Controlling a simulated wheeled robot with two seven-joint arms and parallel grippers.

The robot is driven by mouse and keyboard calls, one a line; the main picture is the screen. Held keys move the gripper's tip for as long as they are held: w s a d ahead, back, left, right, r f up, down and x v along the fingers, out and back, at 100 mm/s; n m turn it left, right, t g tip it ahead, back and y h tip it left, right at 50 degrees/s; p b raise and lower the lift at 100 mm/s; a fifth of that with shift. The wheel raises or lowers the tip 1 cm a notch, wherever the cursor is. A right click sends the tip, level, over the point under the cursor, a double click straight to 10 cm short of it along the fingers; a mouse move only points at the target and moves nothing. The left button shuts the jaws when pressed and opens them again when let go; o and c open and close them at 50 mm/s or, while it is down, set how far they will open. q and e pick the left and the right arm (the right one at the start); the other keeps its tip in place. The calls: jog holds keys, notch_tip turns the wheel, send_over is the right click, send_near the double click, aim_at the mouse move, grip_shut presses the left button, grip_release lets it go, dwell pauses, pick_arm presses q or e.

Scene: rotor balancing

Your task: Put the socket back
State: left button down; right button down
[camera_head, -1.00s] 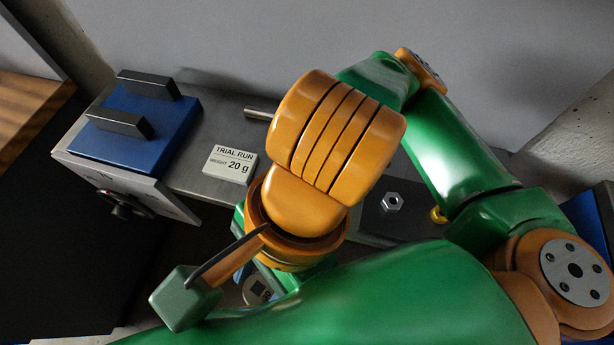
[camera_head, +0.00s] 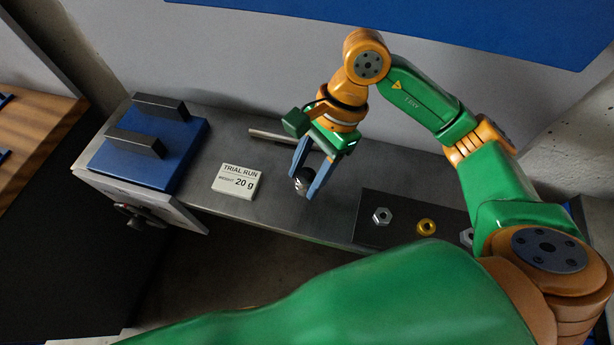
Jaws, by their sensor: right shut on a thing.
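My right gripper (camera_head: 307,183) reaches down over the grey bench top, its blue-grey fingers shut on a small dark, shiny round piece, which looks like the socket (camera_head: 302,181). The fingers hide part of it. I cannot tell whether the piece touches the bench or hangs just above it. My left gripper is not in view.
A metal rod (camera_head: 272,137) lies behind the gripper. A dark plate (camera_head: 372,237) with silver and brass nuts (camera_head: 427,227) lies to the right. My green arm covers the foreground.

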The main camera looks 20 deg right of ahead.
aim_at(313, 172)
notch_tip(313, 172, down, 4)
jog(key=shift+r+p, duration=0.2)
jog(key=shift+p, duration=0.7)
jog(key=shift+w+f+b, duration=0.1)
jog(key=shift+f+b, duration=0.35)
jog(key=shift+c, duration=1.6)
grip_release()
jog(key=shift+r+p, duration=0.4)
jog(key=shift+p, duration=0.05)
jog(key=b+v, duration=0.2)
jog(key=v, duration=0.4)
jog(key=shift+w+d, duration=0.15)
jog(key=shift+d, duration=0.05)
jog(key=shift+d+r, duration=0.15)
jog(key=shift+r, duration=0.35)
